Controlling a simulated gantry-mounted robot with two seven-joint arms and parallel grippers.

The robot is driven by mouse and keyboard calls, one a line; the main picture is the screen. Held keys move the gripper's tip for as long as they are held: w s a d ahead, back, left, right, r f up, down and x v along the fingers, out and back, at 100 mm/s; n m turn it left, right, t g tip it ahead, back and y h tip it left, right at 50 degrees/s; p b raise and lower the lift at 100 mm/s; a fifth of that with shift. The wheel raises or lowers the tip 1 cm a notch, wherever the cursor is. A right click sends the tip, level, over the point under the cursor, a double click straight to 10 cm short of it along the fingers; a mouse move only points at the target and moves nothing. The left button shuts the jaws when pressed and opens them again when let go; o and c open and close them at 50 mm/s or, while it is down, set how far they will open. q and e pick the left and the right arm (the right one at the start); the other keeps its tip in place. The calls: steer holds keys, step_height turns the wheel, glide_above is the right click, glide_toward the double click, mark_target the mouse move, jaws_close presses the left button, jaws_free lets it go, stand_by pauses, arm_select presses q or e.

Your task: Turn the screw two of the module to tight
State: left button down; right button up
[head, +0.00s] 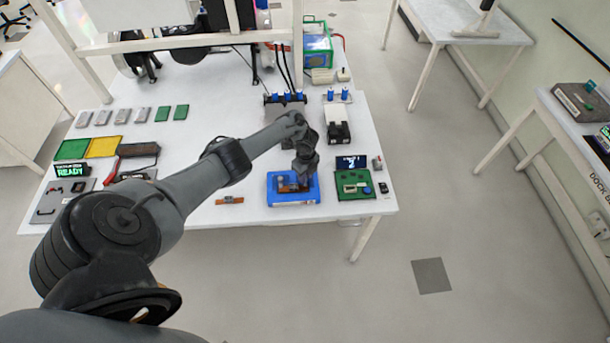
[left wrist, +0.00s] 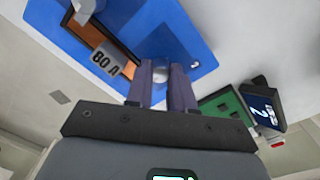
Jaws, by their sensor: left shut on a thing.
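The module (head: 283,187) is an orange-brown part with a dark top, set in a blue tray (head: 293,201) near the table's front edge. In the left wrist view the module (left wrist: 128,66) carries a label reading "80 A", on the blue tray (left wrist: 195,35). My left gripper (head: 302,181) points down over the tray. In the left wrist view its fingers (left wrist: 166,78) are shut on a pale round screw (left wrist: 164,67) beside the module's end. The fingers partly hide the screw; its number and how deep it sits cannot be told. My right gripper is not in view.
Right of the tray stands a green board (head: 354,187) with a small dark display (head: 351,162). An orange-brown bar (head: 229,200) lies to the left.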

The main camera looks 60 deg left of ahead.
arm_select(q)
steer(key=c, duration=1)
jaws_free()
steer(key=shift+r, duration=0.1)
step_height(320, 180, up, 11)
steer(key=p, duration=0.2)
steer(key=shift+w+a+f+p, duration=0.1)
steer(key=shift+w+f+p, duration=0.1)
steer(key=shift+p, duration=0.1)
